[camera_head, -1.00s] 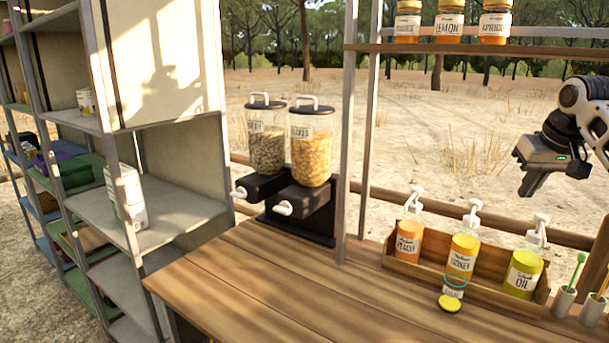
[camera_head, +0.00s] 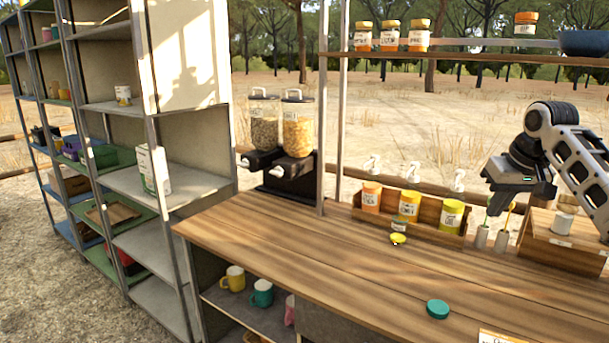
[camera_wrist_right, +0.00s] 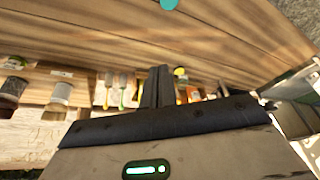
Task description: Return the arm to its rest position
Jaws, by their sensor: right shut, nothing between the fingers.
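My right arm comes in from the right in the head view. Its gripper (camera_head: 496,207) hangs in the air, fingers down, above the back right part of the wooden counter (camera_head: 330,262). In the right wrist view the two dark fingers (camera_wrist_right: 157,84) are together with nothing between them. Below and behind them show the counter and several blurred items. My left arm and gripper are not in the head view.
Near my right gripper stand cups with brushes (camera_head: 481,237), a wooden box (camera_head: 560,250) and a bottle rack (camera_head: 385,217). A yellow lid (camera_head: 398,239) and a teal lid (camera_head: 437,309) lie on the counter. Dispensers (camera_head: 297,130) stand at its left end. The front middle is largely bare.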

